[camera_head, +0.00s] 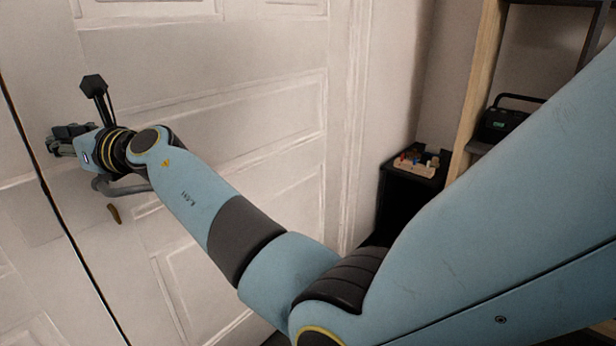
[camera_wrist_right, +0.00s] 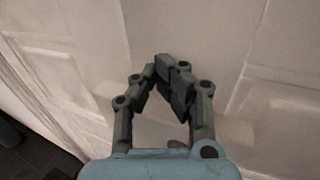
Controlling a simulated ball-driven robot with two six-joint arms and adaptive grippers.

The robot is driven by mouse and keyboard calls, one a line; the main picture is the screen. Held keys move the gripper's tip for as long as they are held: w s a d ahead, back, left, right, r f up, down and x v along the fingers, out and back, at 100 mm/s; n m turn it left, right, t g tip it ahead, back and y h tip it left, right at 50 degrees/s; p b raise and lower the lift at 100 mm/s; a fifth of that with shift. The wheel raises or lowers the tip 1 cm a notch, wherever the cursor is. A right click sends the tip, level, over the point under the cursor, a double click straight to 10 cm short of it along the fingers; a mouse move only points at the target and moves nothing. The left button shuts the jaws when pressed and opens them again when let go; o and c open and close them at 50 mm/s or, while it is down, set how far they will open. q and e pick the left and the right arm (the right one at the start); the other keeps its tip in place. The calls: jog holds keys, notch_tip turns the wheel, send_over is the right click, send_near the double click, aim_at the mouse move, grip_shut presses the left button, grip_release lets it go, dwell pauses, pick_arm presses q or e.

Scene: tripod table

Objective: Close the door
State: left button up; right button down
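The white panelled door (camera_head: 240,60) fills the left and middle of the head view. A grey lever handle (camera_head: 128,189) and a small brownish keyhole cover (camera_head: 114,213) sit near its left side. A thin dark line runs down the door's left edge, with more white panelling beyond it. My right gripper (camera_head: 62,140) is in front of the door, above and left of the handle. In the right wrist view, the right gripper's fingertips (camera_wrist_right: 168,72) meet with nothing visible between them, facing the white surface. Whether they touch it I cannot tell. My left gripper is not in view.
At the right, a small dark stand (camera_head: 400,200) holds a wooden board with coloured pieces (camera_head: 416,162). A wooden-framed shelf (camera_head: 474,90) with a black device (camera_head: 502,122) stands beside it. My right arm crosses the lower right. Dark floor shows in the wrist view's lower left.

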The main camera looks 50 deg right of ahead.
jog(key=shift+w+r, duration=0.3)
jog(key=shift+w, duration=0.2)
jog(key=shift+x, duration=0.95)
jog(key=shift+w+d, duration=0.2)
jog(key=shift+d, duration=0.05)
jog(key=shift+d, duration=0.1)
